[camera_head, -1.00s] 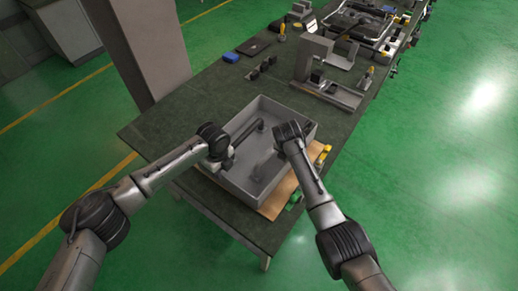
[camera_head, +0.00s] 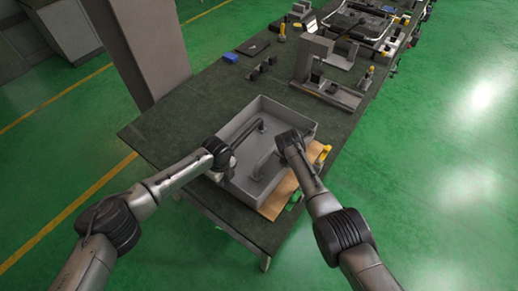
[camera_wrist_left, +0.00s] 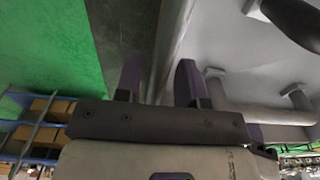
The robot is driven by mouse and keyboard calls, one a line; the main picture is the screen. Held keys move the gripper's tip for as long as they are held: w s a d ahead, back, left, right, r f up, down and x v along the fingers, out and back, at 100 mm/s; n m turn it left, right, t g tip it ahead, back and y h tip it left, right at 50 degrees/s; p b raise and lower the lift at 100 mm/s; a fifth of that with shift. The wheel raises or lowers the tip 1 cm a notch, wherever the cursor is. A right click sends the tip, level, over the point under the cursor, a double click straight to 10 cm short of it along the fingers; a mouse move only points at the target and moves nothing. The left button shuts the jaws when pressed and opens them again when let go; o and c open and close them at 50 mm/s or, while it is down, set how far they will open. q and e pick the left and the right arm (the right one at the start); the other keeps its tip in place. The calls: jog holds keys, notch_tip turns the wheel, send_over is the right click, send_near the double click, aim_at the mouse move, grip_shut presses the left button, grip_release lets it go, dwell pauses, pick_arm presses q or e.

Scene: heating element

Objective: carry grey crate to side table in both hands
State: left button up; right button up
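My left gripper (camera_head: 229,170) is at the crate's left wall. In the left wrist view its two purple fingers (camera_wrist_left: 158,80) are spread apart, with the crate's wall (camera_wrist_left: 178,45) running between them and a finger on either side. My right gripper (camera_head: 283,160) is at the crate's right side, over the wall; its fingertips are hidden by the wrist. I cannot make out a separate side table.
The workbench (camera_head: 165,125) is bare to the left of the crate. Behind it stand a grey bracket fixture (camera_head: 314,57), small black blocks and a blue box (camera_head: 230,57). A brown board (camera_head: 275,204) with yellow and green pieces lies along the right edge. A grey pillar (camera_head: 140,45) stands left.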

pick_arm(q)
jog(key=shift+c, duration=0.4)
pick_arm(e)
jog(key=shift+c, duration=0.4)
pick_arm(q)
grip_shut()
pick_arm(e)
grip_shut()
pick_arm(q)
jog(key=shift+r, duration=0.15)
pick_arm(e)
jog(key=shift+r, duration=0.2)
